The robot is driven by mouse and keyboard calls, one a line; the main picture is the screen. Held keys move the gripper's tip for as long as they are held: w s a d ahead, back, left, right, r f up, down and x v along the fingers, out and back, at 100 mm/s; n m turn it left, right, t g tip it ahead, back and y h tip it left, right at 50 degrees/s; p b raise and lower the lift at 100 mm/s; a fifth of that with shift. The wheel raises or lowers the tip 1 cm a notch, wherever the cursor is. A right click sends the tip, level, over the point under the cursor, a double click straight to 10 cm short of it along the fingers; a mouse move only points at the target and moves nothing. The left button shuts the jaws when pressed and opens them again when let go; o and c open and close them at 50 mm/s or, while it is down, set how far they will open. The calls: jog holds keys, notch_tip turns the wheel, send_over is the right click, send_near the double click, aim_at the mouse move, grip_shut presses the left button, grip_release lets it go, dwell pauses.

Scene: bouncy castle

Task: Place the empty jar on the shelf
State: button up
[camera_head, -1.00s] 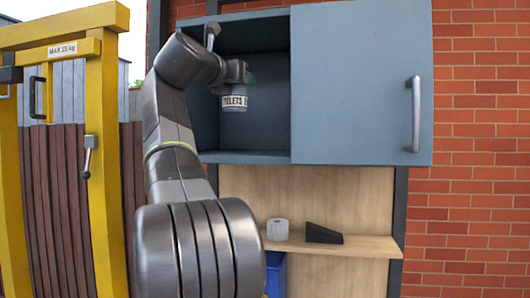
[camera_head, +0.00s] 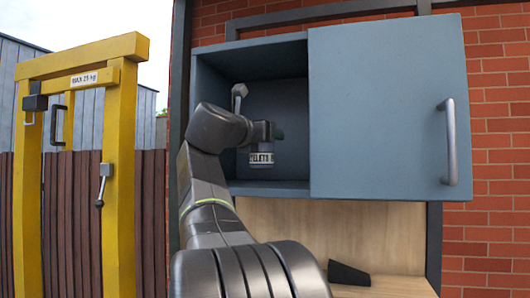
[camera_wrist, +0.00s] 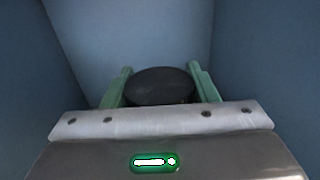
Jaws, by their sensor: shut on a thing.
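A small jar (camera_head: 262,159) with a white label with dark lettering is held in the open left part of the blue-grey wall cabinet (camera_head: 300,188). In the wrist view its dark round lid (camera_wrist: 160,85) sits between the two green fingers of my gripper (camera_wrist: 160,88). My gripper is shut on the jar. In the head view the jar appears a little above the cabinet floor; I cannot tell whether it touches it. The jar's contents cannot be seen. The lower shelf (camera_head: 390,287) shows at the bottom of the head view, partly hidden by my arm.
A sliding door (camera_head: 385,110) with a metal handle (camera_head: 449,142) covers the cabinet's right part. A black wedge (camera_head: 348,274) lies on the lower shelf. A yellow frame (camera_head: 118,170) stands at the left before a fence. The cabinet walls are close around my gripper.

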aim_at(264, 150)
jog(key=shift+f, duration=1.9)
jog(key=shift+f, duration=0.15)
jog(key=o, duration=1)
jog(key=shift+o, duration=0.2)
jog(key=shift+s+a+r, duration=0.1)
jog(key=shift+r, duration=0.1)
jog(key=b+v, duration=0.2)
jog(key=v, duration=0.9)
jog(key=shift+s+a+b, duration=0.15)
jog(key=shift+s+b, duration=0.15)
jog(key=shift+s, duration=0.05)
